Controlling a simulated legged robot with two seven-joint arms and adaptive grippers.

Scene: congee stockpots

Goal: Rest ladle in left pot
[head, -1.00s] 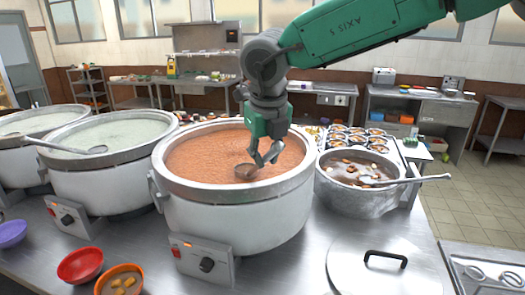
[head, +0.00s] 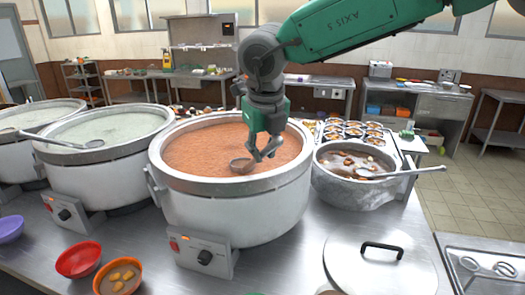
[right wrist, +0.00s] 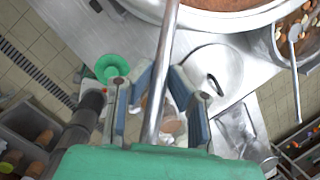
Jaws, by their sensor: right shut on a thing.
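My right gripper (head: 262,155) is shut on a metal ladle (head: 242,165) and holds it over the large pot of orange-brown congee (head: 232,221). The ladle's bowl is at or just above the congee surface; I cannot tell which. In the right wrist view the ladle's handle (right wrist: 163,80) runs between the fingers of my right gripper (right wrist: 160,100). To the left stand a large pot of pale congee (head: 97,181), with another ladle (head: 75,143) resting across its rim, and a further pale-congee pot (head: 15,158) at the far left. My left gripper is not in view.
A smaller steel pot (head: 345,187) with its own ladle stands at the right. A lid (head: 375,278), a red bowl (head: 78,260) and an orange bowl (head: 118,278) lie on the steel counter in front. Filled small bowls (head: 352,130) stand behind the steel pot.

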